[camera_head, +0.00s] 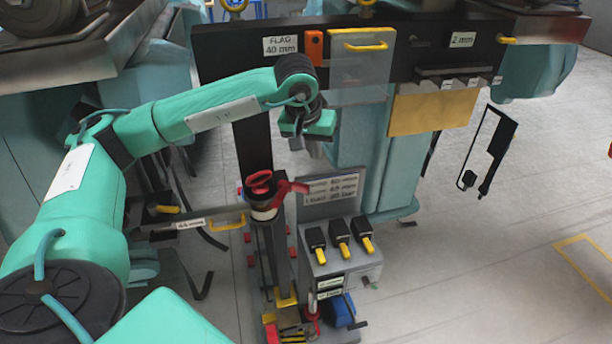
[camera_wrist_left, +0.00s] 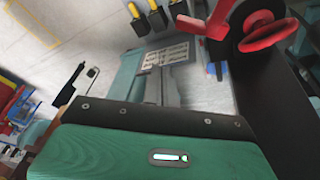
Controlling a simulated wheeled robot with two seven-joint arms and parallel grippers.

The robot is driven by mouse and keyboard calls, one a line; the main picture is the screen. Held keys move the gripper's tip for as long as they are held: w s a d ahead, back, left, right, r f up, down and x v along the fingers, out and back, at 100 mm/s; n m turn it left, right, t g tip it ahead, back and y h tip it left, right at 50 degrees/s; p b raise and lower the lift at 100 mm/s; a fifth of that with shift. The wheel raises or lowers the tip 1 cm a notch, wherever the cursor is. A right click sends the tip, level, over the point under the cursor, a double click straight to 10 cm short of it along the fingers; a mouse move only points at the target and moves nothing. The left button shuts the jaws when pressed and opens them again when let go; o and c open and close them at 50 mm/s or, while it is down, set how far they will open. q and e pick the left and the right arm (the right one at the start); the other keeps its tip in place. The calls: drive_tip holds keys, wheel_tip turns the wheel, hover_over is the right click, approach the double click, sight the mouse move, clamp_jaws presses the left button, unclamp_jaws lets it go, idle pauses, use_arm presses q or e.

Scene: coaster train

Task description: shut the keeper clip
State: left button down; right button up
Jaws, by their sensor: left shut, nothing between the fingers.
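My left gripper (camera_head: 315,148) hangs fingers-down below the dark beam and left of the teal column. It is shut and empty, and its fingers (camera_wrist_left: 168,92) also show in the left wrist view. I cannot tell for sure which part is the keeper clip. A small orange block (camera_head: 314,47) sits on the beam beside the "FLAG 40 mm" label, above my gripper. A red-handled part (camera_head: 262,182) on a dark post stands below and left of my gripper, apart from it. It also shows in the left wrist view (camera_wrist_left: 268,32). My right gripper is out of view.
A grey box with several yellow-tipped switches (camera_head: 344,250) stands below my gripper, with a printed plate (camera_head: 328,190) behind it. The dark beam (camera_head: 420,58) carries yellow handles (camera_head: 366,46). A tan panel (camera_head: 434,112) hangs below it. Open floor (camera_head: 500,240) lies at right.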

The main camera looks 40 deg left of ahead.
use_arm(q)
wheel_tip(320, 180, down, 8)
drive_tip(key=s+a+y+p, duration=0.1)
drive_tip(key=a+p, duration=0.1)
drive_tip(key=p, duration=0.4)
drive_tip(key=shift+f, duration=0.15)
drive_tip(key=shift+a, duration=0.1)
idle(0.4)
